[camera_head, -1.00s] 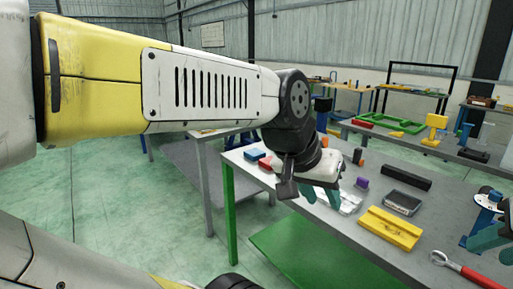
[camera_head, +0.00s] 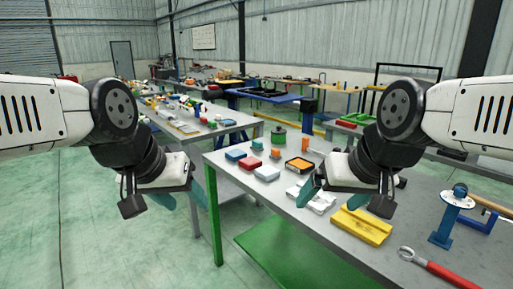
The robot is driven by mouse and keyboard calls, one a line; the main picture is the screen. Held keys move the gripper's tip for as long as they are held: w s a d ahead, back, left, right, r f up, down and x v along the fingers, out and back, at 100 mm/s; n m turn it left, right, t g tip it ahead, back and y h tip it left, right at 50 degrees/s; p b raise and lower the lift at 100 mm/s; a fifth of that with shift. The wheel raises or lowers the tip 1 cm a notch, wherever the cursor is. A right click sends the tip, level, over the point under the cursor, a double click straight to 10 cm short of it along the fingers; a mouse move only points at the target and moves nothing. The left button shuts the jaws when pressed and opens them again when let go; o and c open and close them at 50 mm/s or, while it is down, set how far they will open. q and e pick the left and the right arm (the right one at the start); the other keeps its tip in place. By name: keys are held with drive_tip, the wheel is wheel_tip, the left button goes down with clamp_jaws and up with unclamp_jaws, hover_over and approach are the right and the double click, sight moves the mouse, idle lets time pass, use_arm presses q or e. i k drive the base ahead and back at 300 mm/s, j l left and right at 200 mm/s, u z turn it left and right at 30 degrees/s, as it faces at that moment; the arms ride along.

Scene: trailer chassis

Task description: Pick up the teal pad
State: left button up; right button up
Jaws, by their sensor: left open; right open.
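A small teal-green piece (camera_head: 257,144) lies on the grey workbench (camera_head: 335,241), behind the red block. It is small in the picture, and I cannot tell for certain that it is the teal pad. My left gripper (camera_head: 181,197) has teal fingers and hangs empty over the floor, left of the bench. My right gripper (camera_head: 312,187) also has teal fingers and is above the bench, by a white part (camera_head: 318,203). It is open, and one finger is partly hidden by its body.
Near the bench's left corner lie a blue block (camera_head: 235,155), a red block (camera_head: 250,164) and a pale block (camera_head: 267,174). An orange-topped black tray (camera_head: 299,166) and a green cylinder (camera_head: 278,135) stand behind. A yellow block (camera_head: 361,225) and red-handled wrench (camera_head: 440,270) lie in front.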

sight(258, 145)
drive_tip(key=z, duration=0.3)
drive_tip(key=i+j+z, duration=0.15)
drive_tip(key=z, duration=0.2)
drive_tip(key=i+j+z, duration=0.1)
drive_tip(key=j+z, duration=0.15)
drive_tip(key=z, duration=0.15)
drive_tip(key=i+j+z, duration=0.1)
drive_tip(key=j+z, duration=0.25)
drive_tip(key=i+j+z, duration=0.2)
drive_tip(key=j+z, duration=0.15)
drive_tip(key=j, duration=0.9)
drive_tip(key=j+z, duration=0.3)
drive_tip(key=j, duration=2.45)
